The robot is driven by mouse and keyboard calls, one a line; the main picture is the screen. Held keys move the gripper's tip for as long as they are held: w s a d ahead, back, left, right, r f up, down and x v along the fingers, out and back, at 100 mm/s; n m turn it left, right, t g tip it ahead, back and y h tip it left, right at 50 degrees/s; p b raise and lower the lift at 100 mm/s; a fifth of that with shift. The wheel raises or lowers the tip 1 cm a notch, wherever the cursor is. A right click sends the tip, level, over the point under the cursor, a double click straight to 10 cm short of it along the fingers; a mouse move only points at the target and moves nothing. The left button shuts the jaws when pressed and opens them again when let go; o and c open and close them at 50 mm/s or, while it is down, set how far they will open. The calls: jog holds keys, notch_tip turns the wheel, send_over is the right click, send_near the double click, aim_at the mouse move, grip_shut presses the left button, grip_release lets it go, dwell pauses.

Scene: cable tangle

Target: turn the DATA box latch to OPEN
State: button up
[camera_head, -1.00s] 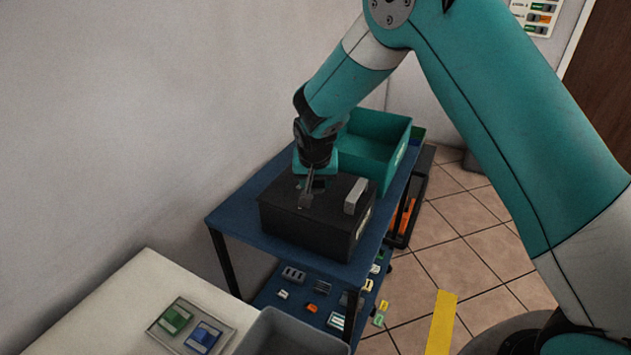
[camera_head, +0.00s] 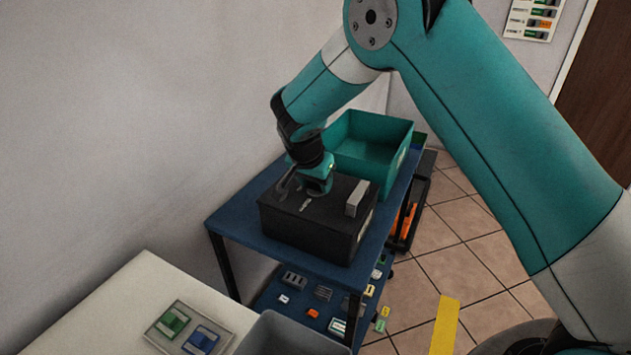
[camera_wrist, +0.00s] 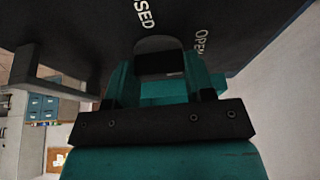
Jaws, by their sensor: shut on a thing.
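The black DATA box (camera_head: 310,232) stands on the blue top of a cart. My gripper (camera_head: 317,188) reaches down to its lid. In the wrist view its teal fingers (camera_wrist: 162,82) stand on both sides of a dark latch handle (camera_wrist: 160,64) and are shut on it. The latch's near end is hidden by the gripper; in the head view I cannot make the latch out. White lettering ending in "SED" (camera_wrist: 145,14) lies above the handle, and "OPEN" (camera_wrist: 203,41) lies to its upper right. I cannot tell exactly which mark the latch lines up with.
A grey raised handle (camera_head: 356,197) stands on the lid's right side. An open teal bin (camera_head: 368,150) is close behind the box. A wall is at the left. The lower shelf (camera_head: 270,297) holds several small parts; a white table (camera_head: 120,300) is in front.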

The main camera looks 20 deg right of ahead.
jog(key=o, duration=0.9)
jog(key=b+v, duration=0.1)
jog(key=v, duration=1.6)
jog(key=shift+r, duration=0.3)
jog(key=s+n+g+y, duration=0.1)
jog(key=s+n, duration=0.4)
jog(key=s, duration=0.5)
jog(key=s+n+g+y, duration=0.1)
jog(key=s+n+y, duration=0.3)
jog(key=s, duration=0.7)
jog(key=s+r+n+g+y, duration=0.1)
jog(key=s+n+y, duration=0.1)
jog(key=s+n, duration=0.5)
jog(key=shift+s+d+y, duration=0.15)
jog(key=shift+s+y, duration=0.15)
jog(key=shift+s, duration=1.35)
